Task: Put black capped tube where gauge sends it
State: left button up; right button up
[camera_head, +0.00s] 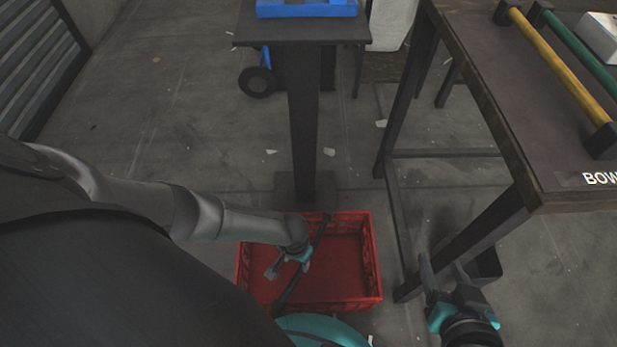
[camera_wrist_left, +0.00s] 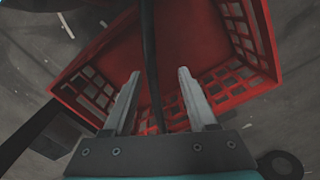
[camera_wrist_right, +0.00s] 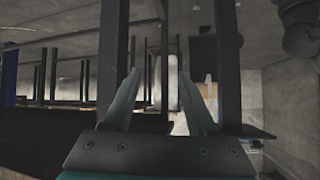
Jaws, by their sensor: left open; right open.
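A long dark bar (camera_head: 318,234), which looks like the black tube, slants across the red crate (camera_head: 372,262) on the floor. My left gripper (camera_head: 288,268) is open above the crate, around the bar's middle. In the left wrist view the bar (camera_wrist_left: 149,45) runs lengthwise between the spread fingers, with the crate's red mesh wall (camera_wrist_left: 255,35) behind. I cannot tell whether the bar rests on the crate or hangs above it. Its caps are not distinct. My right gripper (camera_head: 444,276) is open and empty beside the table leg. No gauge is recognisable.
A dark table (camera_head: 490,50) at right carries a yellow tube (camera_head: 560,65) and a green tube (camera_head: 580,52) on holders, and a partly cut-off label "BOW" (camera_head: 600,179). A pedestal (camera_head: 303,120) with a blue fixture (camera_head: 307,9) stands behind the crate. Floor at left is clear.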

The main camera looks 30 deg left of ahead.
pick_arm(q)
jog(key=shift+r+p, duration=0.6)
jog(key=shift+r, duration=0.3)
pick_arm(e)
jog(key=s+d+g+h+p, duration=0.2)
jog(key=s+d+g+h, duration=0.1)
jog(key=s+d+g, duration=0.25)
pick_arm(q)
notch_tip(320, 180, up, 13)
jog(key=p, duration=0.6)
pick_arm(e)
notch_tip(320, 180, down, 12)
jog(key=s+d+g, duration=0.1)
jog(key=s+g, duration=0.1)
jog(key=shift+s+d, duration=0.25)
jog(key=shift+s, duration=0.1)
jog(key=shift+f, duration=0.1)
